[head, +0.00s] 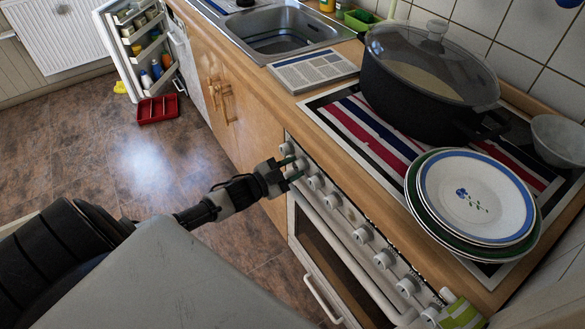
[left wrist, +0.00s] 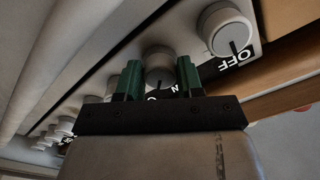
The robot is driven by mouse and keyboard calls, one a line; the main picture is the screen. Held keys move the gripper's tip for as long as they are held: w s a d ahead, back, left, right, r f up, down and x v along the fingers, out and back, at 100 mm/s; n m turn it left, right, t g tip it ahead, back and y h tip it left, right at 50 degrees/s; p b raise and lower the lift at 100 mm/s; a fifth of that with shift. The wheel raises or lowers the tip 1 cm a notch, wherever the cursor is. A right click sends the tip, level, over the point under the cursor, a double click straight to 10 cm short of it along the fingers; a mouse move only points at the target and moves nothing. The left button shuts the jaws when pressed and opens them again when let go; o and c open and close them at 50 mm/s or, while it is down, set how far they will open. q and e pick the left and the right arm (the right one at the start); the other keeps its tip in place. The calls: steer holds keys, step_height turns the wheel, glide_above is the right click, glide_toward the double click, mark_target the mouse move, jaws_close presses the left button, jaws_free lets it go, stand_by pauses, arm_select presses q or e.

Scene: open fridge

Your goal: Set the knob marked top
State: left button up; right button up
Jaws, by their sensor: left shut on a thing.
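A row of white round knobs runs along the front panel of the white stove (head: 352,222). My left gripper (head: 287,172) is at the far end of this row in the head view. In the left wrist view its two green fingers (left wrist: 159,78) stand on either side of one white knob (left wrist: 160,62) and are shut on it. White letters beside this knob are partly hidden by the gripper, so I cannot read its marking. The end knob (left wrist: 226,28) beside it has an upside-down "OFF" label (left wrist: 236,58).
A black pot with a glass lid (head: 425,85) and stacked plates (head: 475,200) stand on the striped stove top. The fridge door (head: 135,40) is open, with a red tray (head: 158,109) on the floor.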

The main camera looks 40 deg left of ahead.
arm_select(q)
steer(key=shift+m, duration=0.3)
steer(key=o, duration=0.9)
steer(key=shift+o, duration=0.2)
steer(key=shift+s, duration=0.1)
steer(key=v, duration=1)
steer(key=shift+s+a, duration=0.2)
steer(key=shift+s, duration=0.05)
steer(key=shift+f, duration=0.1)
